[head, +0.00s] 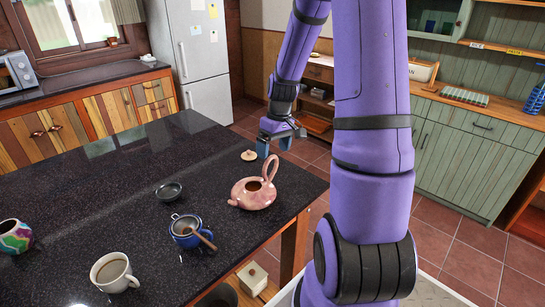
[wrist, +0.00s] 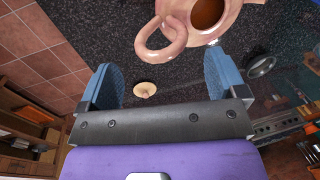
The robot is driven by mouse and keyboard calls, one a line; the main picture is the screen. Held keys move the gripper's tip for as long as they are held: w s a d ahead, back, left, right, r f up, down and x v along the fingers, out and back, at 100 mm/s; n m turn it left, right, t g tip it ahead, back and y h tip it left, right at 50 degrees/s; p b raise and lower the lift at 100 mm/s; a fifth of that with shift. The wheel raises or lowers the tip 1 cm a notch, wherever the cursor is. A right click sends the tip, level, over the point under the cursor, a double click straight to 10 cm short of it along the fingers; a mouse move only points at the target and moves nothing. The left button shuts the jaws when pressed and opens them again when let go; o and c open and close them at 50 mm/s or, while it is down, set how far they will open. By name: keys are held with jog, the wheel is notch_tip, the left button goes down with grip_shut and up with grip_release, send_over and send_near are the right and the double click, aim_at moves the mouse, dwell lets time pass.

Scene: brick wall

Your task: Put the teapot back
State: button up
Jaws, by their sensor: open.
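The pink teapot (head: 255,190) stands upright on the dark countertop, near its right end, with its looped handle raised and its top open. Dark liquid shows inside it. In the wrist view the teapot (wrist: 199,37) is at the top, its handle ring (wrist: 160,40) nearest my gripper. A round lid with a knob (head: 249,155) lies on the counter behind the teapot. The lid (wrist: 146,88) also shows between my fingers in the wrist view. My gripper (head: 272,147) is open and empty, just beyond the teapot handle and apart from it.
A small dark bowl (head: 170,191), a blue cup with a strainer and wooden spoon (head: 186,230), a white mug of brown drink (head: 113,272) and a colourful pot (head: 14,236) stand on the dark counter (head: 90,185). The counter's far left part is clear.

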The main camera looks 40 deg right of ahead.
notch_tip(320, 180, up, 8)
jog(key=d, duration=0.2)
jog(key=s+a+r+t+h, duration=0.1)
jog(key=s+a+r, duration=0.2)
jog(key=a+r, duration=0.35)
jog(key=s+a+r+t+h, duration=0.1)
jog(key=s+a+r, duration=0.3)
jog(key=a+r, duration=0.25)
jog(key=s+a+r+t, duration=0.3)
jog(key=s+a, duration=0.5)
jog(key=s, duration=0.4)
jog(key=shift+a, duration=0.3)
